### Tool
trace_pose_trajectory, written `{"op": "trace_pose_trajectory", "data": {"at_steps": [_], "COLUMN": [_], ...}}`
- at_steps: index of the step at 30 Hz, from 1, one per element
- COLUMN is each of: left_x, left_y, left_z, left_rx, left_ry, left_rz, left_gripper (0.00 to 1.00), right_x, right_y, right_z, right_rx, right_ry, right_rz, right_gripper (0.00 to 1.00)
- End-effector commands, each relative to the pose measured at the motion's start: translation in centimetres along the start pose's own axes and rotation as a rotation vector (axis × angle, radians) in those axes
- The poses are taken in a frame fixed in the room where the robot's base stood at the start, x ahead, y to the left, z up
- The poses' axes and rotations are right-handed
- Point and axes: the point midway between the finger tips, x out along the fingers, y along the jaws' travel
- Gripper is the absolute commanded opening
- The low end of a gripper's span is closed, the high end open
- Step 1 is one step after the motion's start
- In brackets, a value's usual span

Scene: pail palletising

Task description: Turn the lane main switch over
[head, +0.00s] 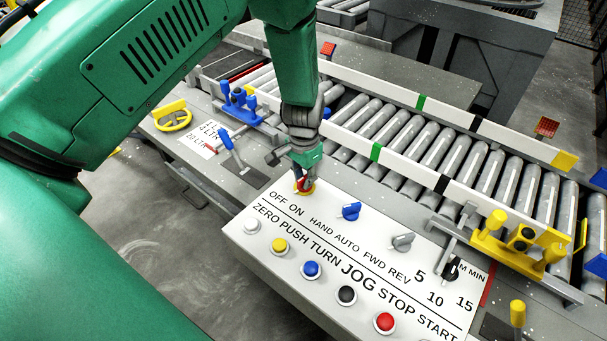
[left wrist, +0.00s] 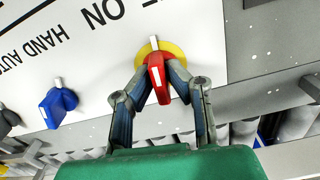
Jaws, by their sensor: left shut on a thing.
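The main switch is a red handle (left wrist: 156,84) on a yellow round plate (left wrist: 172,49), by the OFF ON lettering on the white control panel (head: 256,226). In the left wrist view the handle's white line runs roughly up and down the picture, slightly tilted. In the head view the red switch (head: 304,185) is partly covered by my left gripper (head: 303,175). The gripper comes down from above, and its two fingers are shut on the red handle from both sides. Which lettering the handle points at is hard to tell. My right gripper is not in view.
A blue knob (head: 351,211), a grey knob (head: 403,241) and a black dial (head: 451,270) sit right of the switch. Several push buttons line the panel's front. A blue lever (head: 232,152) stands left. The roller conveyor (head: 400,135) with white rails runs behind.

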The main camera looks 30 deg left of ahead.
Motion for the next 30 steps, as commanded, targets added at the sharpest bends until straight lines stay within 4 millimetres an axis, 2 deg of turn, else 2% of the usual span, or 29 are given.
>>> {"op": "trace_pose_trajectory", "data": {"at_steps": [1,18,30], "left_x": [-0.5,-0.5,-0.5], "left_y": [-0.2,-0.3,-0.3], "left_z": [-0.6,-0.7,-0.7], "left_rx": [-0.045,-0.546,-0.722], "left_ry": [0.017,0.020,0.022], "left_rz": [-0.005,-0.003,-0.002], "left_gripper": [0.00,0.00,0.00], "right_x": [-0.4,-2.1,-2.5], "right_y": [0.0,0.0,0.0], "right_z": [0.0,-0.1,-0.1], "right_rx": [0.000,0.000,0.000], "right_ry": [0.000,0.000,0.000], "right_rz": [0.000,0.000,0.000], "right_gripper": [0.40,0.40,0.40]}}
